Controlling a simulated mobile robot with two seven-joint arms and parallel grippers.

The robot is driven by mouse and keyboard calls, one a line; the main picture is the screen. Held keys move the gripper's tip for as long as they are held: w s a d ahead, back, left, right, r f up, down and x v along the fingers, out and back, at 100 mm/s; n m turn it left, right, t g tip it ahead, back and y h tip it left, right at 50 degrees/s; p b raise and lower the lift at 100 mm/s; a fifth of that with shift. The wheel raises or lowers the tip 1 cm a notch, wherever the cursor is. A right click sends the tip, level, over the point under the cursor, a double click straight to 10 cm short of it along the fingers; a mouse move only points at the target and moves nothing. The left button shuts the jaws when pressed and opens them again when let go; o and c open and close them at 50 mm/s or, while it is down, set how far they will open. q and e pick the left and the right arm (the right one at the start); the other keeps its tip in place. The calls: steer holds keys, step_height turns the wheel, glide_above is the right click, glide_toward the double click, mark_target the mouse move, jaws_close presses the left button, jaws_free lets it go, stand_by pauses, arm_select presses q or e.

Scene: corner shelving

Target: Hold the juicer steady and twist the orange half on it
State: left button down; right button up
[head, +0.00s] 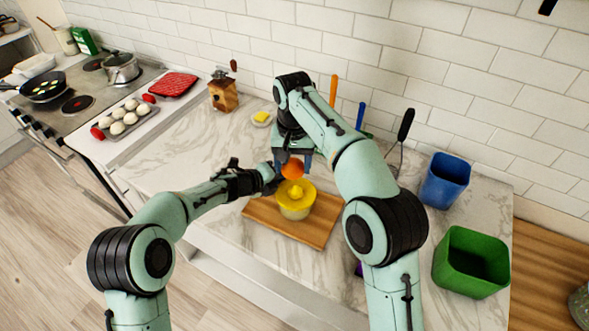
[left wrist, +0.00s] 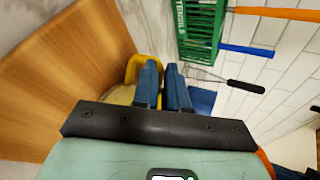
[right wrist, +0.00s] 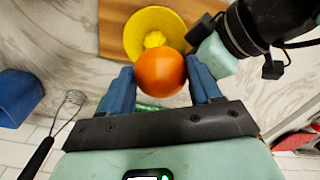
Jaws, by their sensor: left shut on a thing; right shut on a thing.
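The yellow juicer (head: 296,209) stands upright on the wooden board, its ridged cone pointing up. My left gripper (head: 273,176) is shut on the juicer's left edge; in the left wrist view the yellow edge (left wrist: 132,70) shows beside the blue fingers (left wrist: 163,82). My right gripper (head: 292,158) points down and is shut on the orange half (head: 292,170). The orange is just above and behind the cone, with a small gap in the head view. In the right wrist view the orange (right wrist: 160,72) sits between the fingers, beside the juicer's bowl (right wrist: 150,30). Its cut face is hidden.
The wooden board (head: 325,216) lies on the marble counter. A blue bin (head: 443,183) and a green bin (head: 470,265) stand at the right. Utensils, including a whisk (head: 401,135), are behind my right arm. A small yellow item (head: 262,117) lies at the back.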

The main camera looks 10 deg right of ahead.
arm_select(q)
steer(key=shift+s+a+f, duration=0.15)
steer(key=shift+a+f, duration=0.05)
steer(key=shift+f, duration=0.4)
steer(key=c, duration=1.1)
jaws_free()
steer(key=shift+r, duration=0.15)
steer(key=shift+r, duration=0.15)
steer(key=shift+a+r, duration=0.2)
steer(key=v, duration=1.1)
